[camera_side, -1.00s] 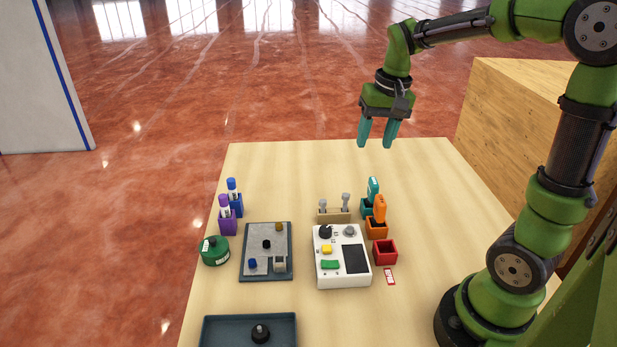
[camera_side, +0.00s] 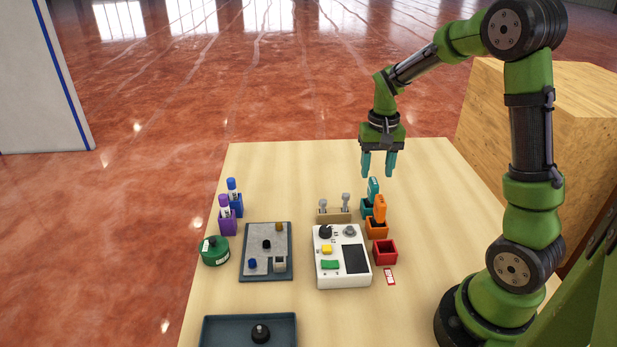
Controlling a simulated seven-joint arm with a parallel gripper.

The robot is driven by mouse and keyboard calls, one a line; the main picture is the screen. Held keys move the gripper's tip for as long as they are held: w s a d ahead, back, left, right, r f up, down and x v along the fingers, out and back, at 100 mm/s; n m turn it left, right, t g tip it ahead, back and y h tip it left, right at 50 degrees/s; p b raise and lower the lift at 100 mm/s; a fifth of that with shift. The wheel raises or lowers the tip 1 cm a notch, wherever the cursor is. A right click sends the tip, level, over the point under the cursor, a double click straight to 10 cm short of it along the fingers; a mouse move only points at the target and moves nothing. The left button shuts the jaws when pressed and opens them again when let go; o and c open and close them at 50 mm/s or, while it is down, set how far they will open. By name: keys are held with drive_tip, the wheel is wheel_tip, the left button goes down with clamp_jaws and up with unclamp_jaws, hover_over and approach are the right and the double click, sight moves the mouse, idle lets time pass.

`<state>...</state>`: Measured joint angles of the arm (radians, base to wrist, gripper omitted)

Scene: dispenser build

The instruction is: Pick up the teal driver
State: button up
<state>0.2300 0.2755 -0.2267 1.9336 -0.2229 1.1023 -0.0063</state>
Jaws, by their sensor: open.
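The teal driver (camera_side: 374,186) stands upright in a teal holder (camera_side: 367,207) right of the middle of the table. Only its upper part shows above the holder. My gripper (camera_side: 378,173) is open and empty, fingers pointing down. In the picture its fingertips are just above the teal driver's top. I cannot tell the exact gap in depth.
An orange driver (camera_side: 380,207) stands in an orange holder (camera_side: 376,230) close in front of the teal one. A red empty bin (camera_side: 385,254), a white device (camera_side: 341,257) and a wooden rack (camera_side: 334,217) with two grey pegs are nearby. The table's far right is clear.

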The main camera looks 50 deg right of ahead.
sight(374, 181)
drive_tip(key=shift+a+f, duration=0.2)
drive_tip(key=shift+f, duration=2.55)
clamp_jaws()
